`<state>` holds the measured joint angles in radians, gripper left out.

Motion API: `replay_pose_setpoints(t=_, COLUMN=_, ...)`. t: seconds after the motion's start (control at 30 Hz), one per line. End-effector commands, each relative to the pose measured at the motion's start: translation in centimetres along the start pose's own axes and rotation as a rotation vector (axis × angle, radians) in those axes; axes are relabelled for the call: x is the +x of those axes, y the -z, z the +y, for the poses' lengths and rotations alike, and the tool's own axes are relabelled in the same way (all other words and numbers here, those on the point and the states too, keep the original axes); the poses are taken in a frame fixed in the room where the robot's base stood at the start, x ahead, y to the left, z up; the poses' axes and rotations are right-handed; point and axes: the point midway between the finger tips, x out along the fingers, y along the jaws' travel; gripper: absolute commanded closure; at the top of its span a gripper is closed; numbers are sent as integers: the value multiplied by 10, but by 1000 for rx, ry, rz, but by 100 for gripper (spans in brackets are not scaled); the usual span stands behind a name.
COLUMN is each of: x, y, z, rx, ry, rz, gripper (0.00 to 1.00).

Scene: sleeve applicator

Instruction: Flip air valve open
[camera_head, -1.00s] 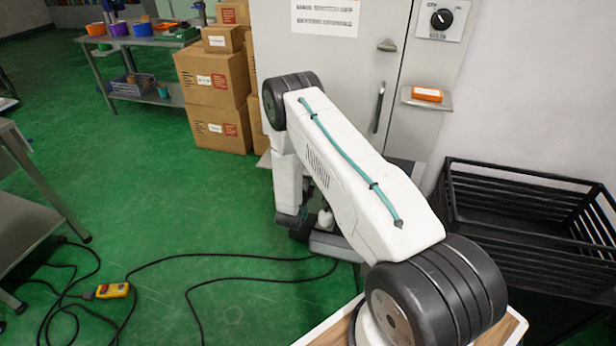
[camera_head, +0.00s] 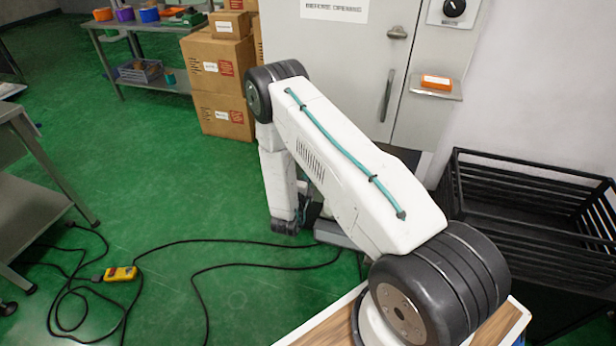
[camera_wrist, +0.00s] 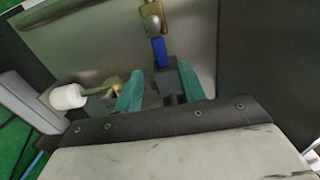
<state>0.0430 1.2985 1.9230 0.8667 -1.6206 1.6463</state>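The air valve shows in the wrist view as a brass body (camera_wrist: 152,20) with a blue lever (camera_wrist: 159,50) pointing down toward my gripper. My gripper (camera_wrist: 160,80) has two teal fingers standing apart, with the lever's end just beyond and between their tips. A dark grey block shows between the fingers; I cannot tell whether it touches the lever. Left of the fingers is a white cylinder (camera_wrist: 67,97) on a stem with a brass fitting. In the head view my arm hides the valve, and my gripper cannot be made out.
A grey cabinet (camera_head: 290,28) stands behind my arm, with an orange item (camera_head: 436,82) on a small shelf. A black slatted crate (camera_head: 530,190) is at right. Cardboard boxes (camera_head: 222,85) stand behind. Black cables and a yellow control box (camera_head: 120,273) lie on the open green floor.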

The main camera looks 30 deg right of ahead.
Motion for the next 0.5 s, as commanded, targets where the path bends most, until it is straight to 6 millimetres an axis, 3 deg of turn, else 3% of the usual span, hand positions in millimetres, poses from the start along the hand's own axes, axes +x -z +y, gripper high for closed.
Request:
replay_pose_setpoints(t=0.33, x=0, y=0, z=1, rx=-26, ry=-4, rz=0, gripper=60)
replay_pose_setpoints(t=0.43, x=-1, y=0, z=20, rx=-113, ry=-96, rz=-7, gripper=60)
replay_pose_setpoints(t=0.5, x=-7, y=0, z=44, rx=-204, ry=-215, rz=-37, gripper=60)
